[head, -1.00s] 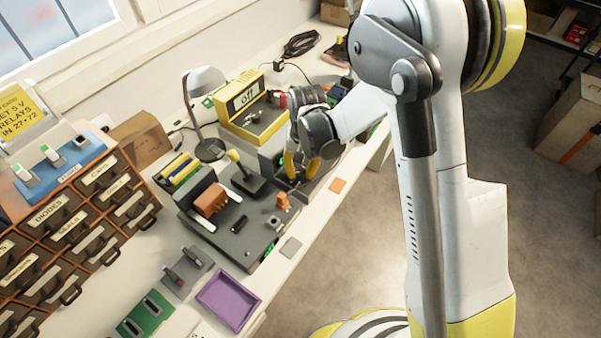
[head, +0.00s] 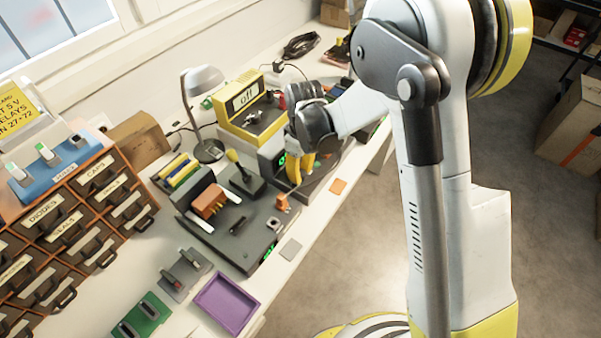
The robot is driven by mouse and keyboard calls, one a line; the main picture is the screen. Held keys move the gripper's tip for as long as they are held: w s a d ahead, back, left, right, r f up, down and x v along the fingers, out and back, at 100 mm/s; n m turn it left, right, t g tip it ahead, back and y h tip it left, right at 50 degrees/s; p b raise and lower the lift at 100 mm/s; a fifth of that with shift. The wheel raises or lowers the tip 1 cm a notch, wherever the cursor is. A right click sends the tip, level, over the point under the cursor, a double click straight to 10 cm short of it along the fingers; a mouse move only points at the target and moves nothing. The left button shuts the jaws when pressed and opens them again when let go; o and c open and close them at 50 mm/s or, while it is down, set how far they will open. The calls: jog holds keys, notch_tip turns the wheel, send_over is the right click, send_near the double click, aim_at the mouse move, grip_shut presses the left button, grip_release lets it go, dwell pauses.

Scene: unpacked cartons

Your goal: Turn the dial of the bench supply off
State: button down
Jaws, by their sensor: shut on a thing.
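A lamp (head: 209,150), a joystick (head: 247,178), a dark board (head: 232,240) and a purple tray (head: 226,304) lie leftward and nearer. Open floor lies right of the bench edge.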

aim_at(302, 171)
jog(key=shift+n, duration=1.2)
jog(key=c, duration=1.1)
grip_release()
jog(key=r, duration=1.2)
jog(key=shift+w+d, duration=0.15)
jog(key=shift+w, duration=0.15)
